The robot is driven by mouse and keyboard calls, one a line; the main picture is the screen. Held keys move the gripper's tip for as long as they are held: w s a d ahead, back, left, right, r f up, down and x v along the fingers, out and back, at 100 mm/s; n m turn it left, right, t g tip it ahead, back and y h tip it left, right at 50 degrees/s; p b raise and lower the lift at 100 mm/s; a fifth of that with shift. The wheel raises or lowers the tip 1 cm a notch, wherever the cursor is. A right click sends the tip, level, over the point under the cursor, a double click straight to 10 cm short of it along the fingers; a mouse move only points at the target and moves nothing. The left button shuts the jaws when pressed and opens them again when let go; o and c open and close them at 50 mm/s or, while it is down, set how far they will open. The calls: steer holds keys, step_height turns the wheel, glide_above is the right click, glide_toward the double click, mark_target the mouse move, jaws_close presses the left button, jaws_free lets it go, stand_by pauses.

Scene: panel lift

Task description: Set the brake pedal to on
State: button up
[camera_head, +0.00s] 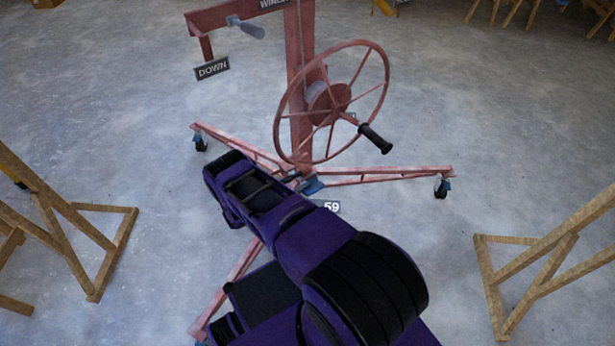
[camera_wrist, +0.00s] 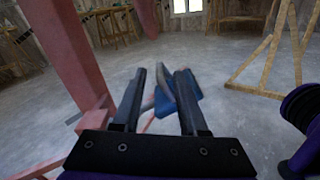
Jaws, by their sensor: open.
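The brake pedal appears to be the small blue plate low on the pink lift's base. In the head view the blue plate (camera_head: 313,187) shows just beyond my arm, below the hand wheel. In the wrist view the blue plate (camera_wrist: 164,105) lies ahead, partly behind the right finger. My gripper (camera_wrist: 161,74) is open, its two dark fingers apart with nothing held between them. I cannot tell whether the fingers touch the plate. In the head view my arm hides the fingers. The pedal's setting cannot be read clearly.
The pink lift has a post (camera_wrist: 75,60), a spoked hand wheel (camera_head: 333,103) with a black handle, and legs on casters. A "DOWN" sign (camera_head: 212,69) and a "59" tag (camera_head: 331,206) show. Wooden trestles stand left (camera_head: 115,250) and right (camera_head: 490,275). Open concrete floor lies between.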

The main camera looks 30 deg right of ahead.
mark_target(308, 176)
steer(key=shift+w+d, duration=0.1)
steer(key=shift+d, duration=1.8)
steer(key=c, duration=0.6)
jaws_close()
